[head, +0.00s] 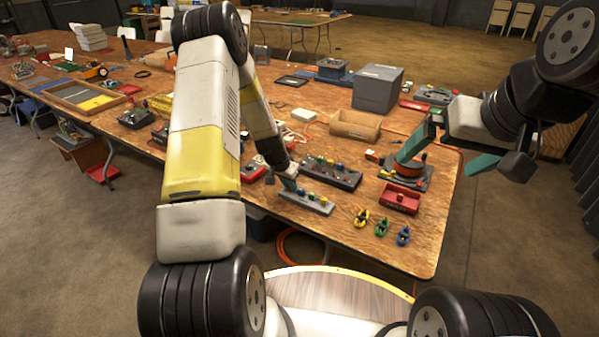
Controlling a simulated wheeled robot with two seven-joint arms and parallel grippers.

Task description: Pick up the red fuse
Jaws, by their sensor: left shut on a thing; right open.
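A low grey strip (318,206) stands near the table's front edge with small coloured fuses along its top. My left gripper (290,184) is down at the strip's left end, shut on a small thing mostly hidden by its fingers. A reddish spot there fits the red fuse (299,192), but it is too small to be sure. It looks still at the strip. My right gripper (436,164) is open and empty, with its teal fingers apart above the right part of the table.
A dark strip (345,179) with coloured knobs lies just behind. A red box (400,199) and yellow, green and blue clips (382,228) lie to the right. A wooden tray (355,127) and grey box (377,90) stand farther back. The front right corner is clear.

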